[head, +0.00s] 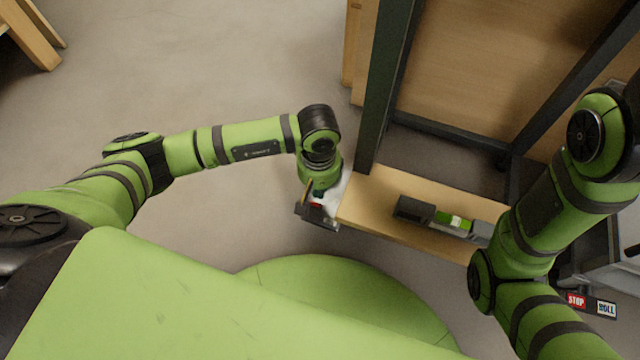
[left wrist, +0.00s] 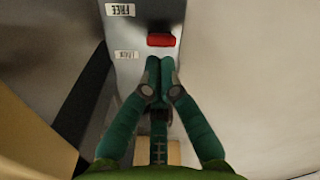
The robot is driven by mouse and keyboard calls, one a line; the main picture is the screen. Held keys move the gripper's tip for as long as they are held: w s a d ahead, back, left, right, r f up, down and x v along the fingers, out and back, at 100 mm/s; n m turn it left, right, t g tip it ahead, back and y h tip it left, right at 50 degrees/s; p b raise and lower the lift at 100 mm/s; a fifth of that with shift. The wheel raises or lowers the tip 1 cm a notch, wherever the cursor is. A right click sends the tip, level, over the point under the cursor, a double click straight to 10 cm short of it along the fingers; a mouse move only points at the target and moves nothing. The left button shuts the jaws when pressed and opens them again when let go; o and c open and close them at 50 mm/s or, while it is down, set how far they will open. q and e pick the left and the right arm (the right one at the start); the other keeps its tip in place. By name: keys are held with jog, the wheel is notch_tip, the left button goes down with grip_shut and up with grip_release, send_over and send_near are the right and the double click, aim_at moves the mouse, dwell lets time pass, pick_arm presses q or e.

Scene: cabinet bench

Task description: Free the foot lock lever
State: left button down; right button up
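The foot lock is a grey metal plate (left wrist: 130,70) with a FREE label (left wrist: 120,10) at the top and a second, hard-to-read label (left wrist: 126,55) below it in the left wrist view. Its red lever (left wrist: 161,40) sits on a dark slot, between the two label heights. My left gripper (left wrist: 160,65) has its green fingertips together, just below the red lever; I cannot tell whether they touch it. In the head view my left gripper (head: 318,192) is beside the left end of the low wooden board, and mostly hides the lock. My right gripper is out of view.
STOP (head: 576,300) and ROLL (head: 606,309) labels are at the lower right. Open floor (head: 230,60) lies to the left.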

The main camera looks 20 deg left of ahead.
pick_arm(q)
jog(key=shift+w, duration=0.1)
jog(key=shift+w+r+p, duration=0.2)
jog(key=shift+w+r, duration=0.1)
jog(key=shift+r, duration=0.25)
jog(key=shift+w+r+p, duration=0.2)
jog(key=shift+w+r, duration=0.05)
jog(key=shift+r, duration=0.25)
jog(key=shift+r, duration=0.1)
notch_tip(320, 180, up, 7)
jog(key=p, duration=0.5)
jog(key=shift+f, duration=0.2)
